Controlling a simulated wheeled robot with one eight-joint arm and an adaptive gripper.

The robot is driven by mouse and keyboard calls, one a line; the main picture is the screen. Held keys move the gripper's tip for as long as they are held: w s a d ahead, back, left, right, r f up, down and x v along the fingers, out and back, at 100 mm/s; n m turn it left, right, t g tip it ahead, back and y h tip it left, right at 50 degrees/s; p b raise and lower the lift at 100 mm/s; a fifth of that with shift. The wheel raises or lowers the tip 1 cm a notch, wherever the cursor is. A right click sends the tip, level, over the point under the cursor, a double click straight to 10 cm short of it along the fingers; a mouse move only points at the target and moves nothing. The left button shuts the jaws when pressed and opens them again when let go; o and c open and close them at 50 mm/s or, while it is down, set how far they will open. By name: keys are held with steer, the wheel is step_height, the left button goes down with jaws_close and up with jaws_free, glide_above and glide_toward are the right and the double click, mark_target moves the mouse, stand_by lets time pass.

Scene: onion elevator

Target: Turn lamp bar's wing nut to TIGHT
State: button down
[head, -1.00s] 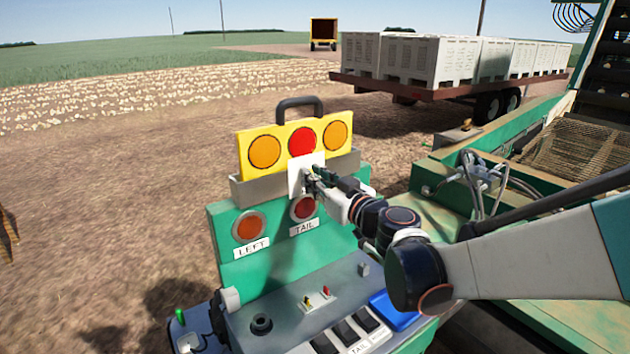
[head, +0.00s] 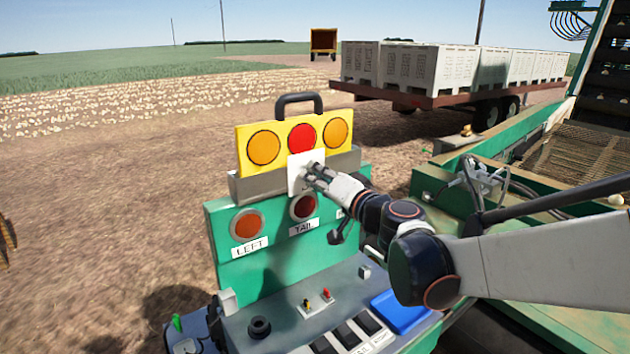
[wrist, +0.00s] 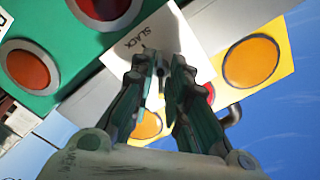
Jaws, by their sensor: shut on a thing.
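The lamp bar (head: 281,130) is a yellow board with two orange lamps and a red one, held upright in a grey channel on the green panel. A white plate (head: 294,182) sits below its red lamp. In the wrist view the plate (wrist: 165,32) bears the word SLACK with a small mark beside it. My gripper (head: 310,171) reaches the plate from the right; in the wrist view my gripper (wrist: 161,66) is shut on the wing nut (wrist: 160,74). The fingers hide most of the nut, so its angle is unclear. Any TIGHT label is hidden.
Below are a lamp marked LEFT (head: 247,224), a lamp marked TAIL (head: 303,206), and a console with small toggles (head: 316,302), black rocker switches (head: 346,334) and a blue pad (head: 398,308). A black handle (head: 299,98) rises behind the lamp bar.

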steer(key=m, duration=0.4)
steer(key=m+b, duration=0.1)
steer(key=m, duration=0.3)
steer(key=m+b, duration=0.1)
steer(key=m, duration=0.3)
steer(key=shift+f+m, duration=0.25)
steer(key=shift+m, duration=0.05)
stand_by(0.4)
steer(key=c, duration=1.6)
jaws_free()
steer(key=shift+o, duration=0.2)
steer(key=shift+d, duration=0.1)
steer(key=v, duration=1.2)
